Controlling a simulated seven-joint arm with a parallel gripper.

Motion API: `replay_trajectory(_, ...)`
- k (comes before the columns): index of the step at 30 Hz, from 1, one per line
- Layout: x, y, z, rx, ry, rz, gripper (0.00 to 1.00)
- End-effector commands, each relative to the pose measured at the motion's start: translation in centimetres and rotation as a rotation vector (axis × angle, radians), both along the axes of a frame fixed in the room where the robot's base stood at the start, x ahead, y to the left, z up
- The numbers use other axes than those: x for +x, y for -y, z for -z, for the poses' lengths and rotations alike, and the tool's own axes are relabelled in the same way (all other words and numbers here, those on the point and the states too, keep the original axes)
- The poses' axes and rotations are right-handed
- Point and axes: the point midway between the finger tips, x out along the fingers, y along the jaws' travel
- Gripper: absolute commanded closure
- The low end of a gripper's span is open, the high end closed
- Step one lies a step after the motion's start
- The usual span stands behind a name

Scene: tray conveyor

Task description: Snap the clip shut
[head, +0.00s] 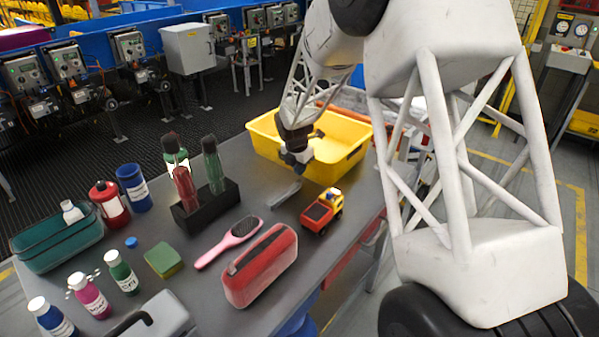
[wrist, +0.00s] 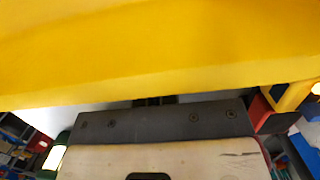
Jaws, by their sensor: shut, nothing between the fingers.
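I cannot make out a clip for certain in either view. A thin grey bent piece (head: 286,193) lies on the grey table just below my gripper in the head view; I cannot tell what it is. My gripper (head: 300,162) is shut and empty, beside the near left wall of the yellow bin (head: 345,170). In the wrist view the bin's yellow wall (wrist: 160,50) fills the upper half, very close to my gripper (wrist: 155,101). The fingertips are mostly hidden there.
A toy truck (head: 322,211), red case (head: 262,266), pink hairbrush (head: 228,243) and black bottle rack (head: 206,212) stand around on the grey table. Further left are a sponge (head: 163,260), several bottles and a teal basket (head: 58,240). Some bare table lies between rack and truck.

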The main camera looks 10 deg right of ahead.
Motion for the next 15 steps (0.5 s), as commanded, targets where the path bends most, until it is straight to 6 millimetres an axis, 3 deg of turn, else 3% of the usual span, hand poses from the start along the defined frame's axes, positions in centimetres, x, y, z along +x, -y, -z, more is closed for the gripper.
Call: replay_trajectory(15,0.0,0.0,-8.3,0.001,0.004,0.001,1.00)
